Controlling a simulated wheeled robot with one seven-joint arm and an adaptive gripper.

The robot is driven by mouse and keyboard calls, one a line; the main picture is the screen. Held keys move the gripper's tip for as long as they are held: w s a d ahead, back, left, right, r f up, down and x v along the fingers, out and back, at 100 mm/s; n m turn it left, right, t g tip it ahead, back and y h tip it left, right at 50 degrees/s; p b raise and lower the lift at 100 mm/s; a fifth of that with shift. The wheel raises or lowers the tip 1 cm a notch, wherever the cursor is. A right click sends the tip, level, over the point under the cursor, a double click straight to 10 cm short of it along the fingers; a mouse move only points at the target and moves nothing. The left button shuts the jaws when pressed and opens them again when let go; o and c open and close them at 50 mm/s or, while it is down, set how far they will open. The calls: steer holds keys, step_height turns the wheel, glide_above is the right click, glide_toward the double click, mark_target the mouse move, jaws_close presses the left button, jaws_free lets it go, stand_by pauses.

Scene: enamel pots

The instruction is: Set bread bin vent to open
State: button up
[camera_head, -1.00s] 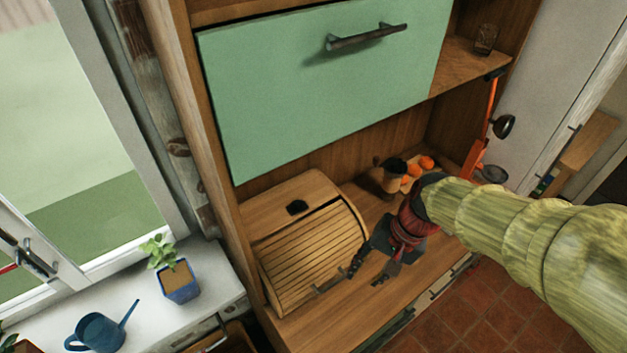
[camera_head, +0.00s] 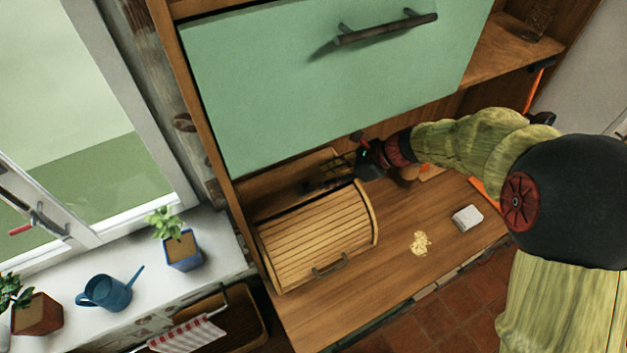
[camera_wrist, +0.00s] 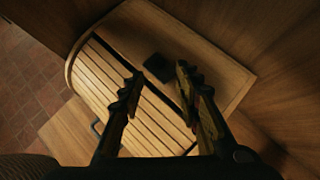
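The wooden bread bin (camera_head: 318,236) stands on the cabinet counter with its slatted roll front closed; it also shows in the wrist view (camera_wrist: 135,110). A small dark vent knob (camera_wrist: 158,67) sits on its flat top, behind a dark slot. My gripper (camera_head: 325,176) is over the bin's top, reaching in from the right. In the wrist view my gripper (camera_wrist: 158,78) is open, with the knob between and just beyond its fingertips. I cannot tell whether they touch it. In the head view the fingers and knob merge, so the knob's setting is unclear.
A green cabinet door (camera_head: 320,75) hangs close above my gripper. The cabinet's back wall is close behind the bin. A white block (camera_head: 467,218) and a pale crumbly patch (camera_head: 420,243) lie on the counter (camera_head: 385,265). A watering can (camera_head: 108,292) stands on the windowsill.

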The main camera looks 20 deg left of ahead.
mark_target(306, 184)
steer(key=x, duration=0.6)
steer(key=shift+a+f, duration=0.3)
steer(key=shift+c, duration=0.8)
steer(key=shift+s, duration=0.1)
jaws_close()
